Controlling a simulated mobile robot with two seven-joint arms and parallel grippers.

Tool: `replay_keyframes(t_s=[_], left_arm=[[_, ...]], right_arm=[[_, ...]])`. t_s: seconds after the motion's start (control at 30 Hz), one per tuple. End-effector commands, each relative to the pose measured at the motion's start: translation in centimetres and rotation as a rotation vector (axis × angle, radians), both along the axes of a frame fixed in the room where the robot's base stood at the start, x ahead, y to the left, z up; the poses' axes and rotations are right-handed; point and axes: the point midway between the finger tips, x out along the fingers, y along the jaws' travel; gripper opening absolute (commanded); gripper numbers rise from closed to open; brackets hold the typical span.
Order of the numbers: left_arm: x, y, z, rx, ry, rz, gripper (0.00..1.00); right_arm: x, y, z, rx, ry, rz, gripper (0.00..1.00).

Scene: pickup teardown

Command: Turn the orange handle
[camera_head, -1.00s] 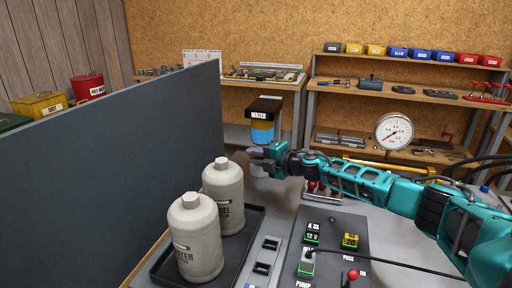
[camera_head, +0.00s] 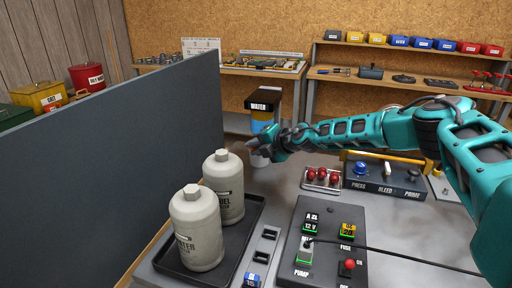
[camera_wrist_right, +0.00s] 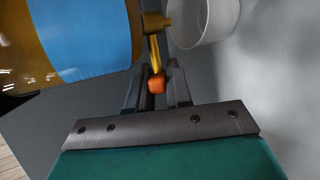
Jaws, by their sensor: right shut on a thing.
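The orange handle (camera_wrist_right: 156,85) shows in the right wrist view as an orange knob on a brass-coloured stem (camera_wrist_right: 153,45), beside the filter's blue band. The filter, labelled WATER (camera_head: 264,106), stands upright with a black top in the head view and also shows in the right wrist view (camera_wrist_right: 85,35). My right gripper (camera_wrist_right: 157,88) has the orange knob between its fingers and is shut on it. In the head view, my right gripper (camera_head: 257,147) is just below the filter and hides the handle there. My left gripper is not in view.
A white round cup (camera_wrist_right: 203,18) is beside the stem. Two grey canisters (camera_head: 197,229) (camera_head: 224,187) stand in a black tray (camera_head: 245,232). A dark partition (camera_head: 115,165) is at left.

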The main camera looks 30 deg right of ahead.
Motion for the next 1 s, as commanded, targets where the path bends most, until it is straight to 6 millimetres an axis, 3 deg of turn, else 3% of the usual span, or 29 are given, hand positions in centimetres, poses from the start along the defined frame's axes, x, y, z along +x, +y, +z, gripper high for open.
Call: replay_keyframes(t_s=[1.0], left_arm=[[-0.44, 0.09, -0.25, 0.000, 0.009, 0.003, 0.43]], right_arm=[[0.00, 0.05, 0.03, -0.128, 0.151, 0.000, 0.00]])
